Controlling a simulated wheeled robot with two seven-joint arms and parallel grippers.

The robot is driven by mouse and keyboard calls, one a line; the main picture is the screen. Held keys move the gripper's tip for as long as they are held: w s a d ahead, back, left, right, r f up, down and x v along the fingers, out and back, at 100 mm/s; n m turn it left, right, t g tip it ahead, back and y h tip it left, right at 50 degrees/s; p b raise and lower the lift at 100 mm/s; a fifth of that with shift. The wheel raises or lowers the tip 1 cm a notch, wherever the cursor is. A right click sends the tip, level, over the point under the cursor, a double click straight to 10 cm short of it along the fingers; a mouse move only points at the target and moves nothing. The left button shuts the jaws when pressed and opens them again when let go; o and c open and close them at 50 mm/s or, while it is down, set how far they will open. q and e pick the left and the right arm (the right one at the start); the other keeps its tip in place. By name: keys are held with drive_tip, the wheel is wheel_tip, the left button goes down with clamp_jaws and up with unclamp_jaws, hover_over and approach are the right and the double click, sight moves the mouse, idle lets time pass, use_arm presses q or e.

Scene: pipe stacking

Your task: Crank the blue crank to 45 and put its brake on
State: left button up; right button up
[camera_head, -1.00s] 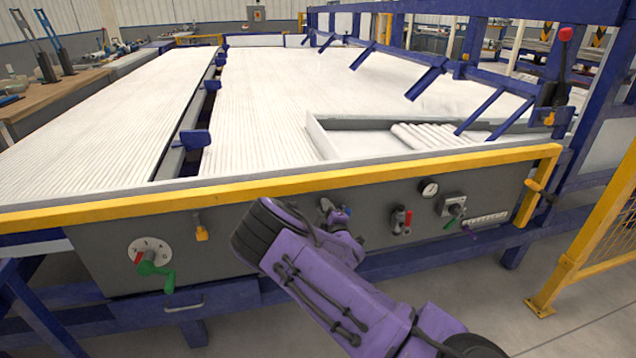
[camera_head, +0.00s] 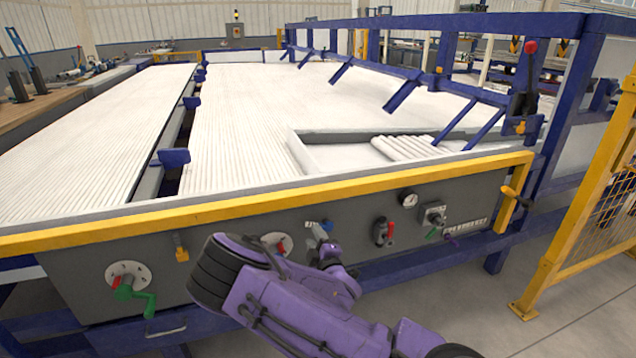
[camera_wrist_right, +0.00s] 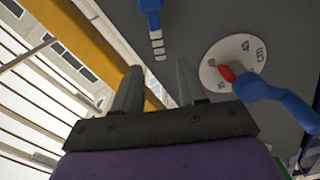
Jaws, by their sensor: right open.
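The blue crank (camera_wrist_right: 275,93) is on the grey front panel beside a white round dial (camera_wrist_right: 235,62) marked with numbers, 45 among them, and "cm". A red pointer (camera_wrist_right: 227,74) sits at the dial's lower left; its exact reading is unclear. In the head view part of the dial (camera_head: 283,240) shows behind my purple right wrist. A blue lever (camera_wrist_right: 150,14), likely the brake, hangs near the yellow rail. My right gripper (camera_wrist_right: 157,74) is open and empty, close to the panel; the crank is right of its fingers, not between them. My left gripper is out of view.
A green crank (camera_head: 140,298) and a yellow lever (camera_head: 181,250) are on the panel's left. A red-handled valve (camera_head: 384,231), a gauge (camera_head: 408,201) and a switch box (camera_head: 433,214) are to the right. The yellow rail (camera_head: 140,220) runs above the panel. A yellow fence (camera_head: 575,230) stands at the right.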

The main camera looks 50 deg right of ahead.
drive_tip(key=v, duration=0.3)
drive_tip(key=shift+s+a, duration=0.1)
drive_tip(key=shift+s, duration=0.05)
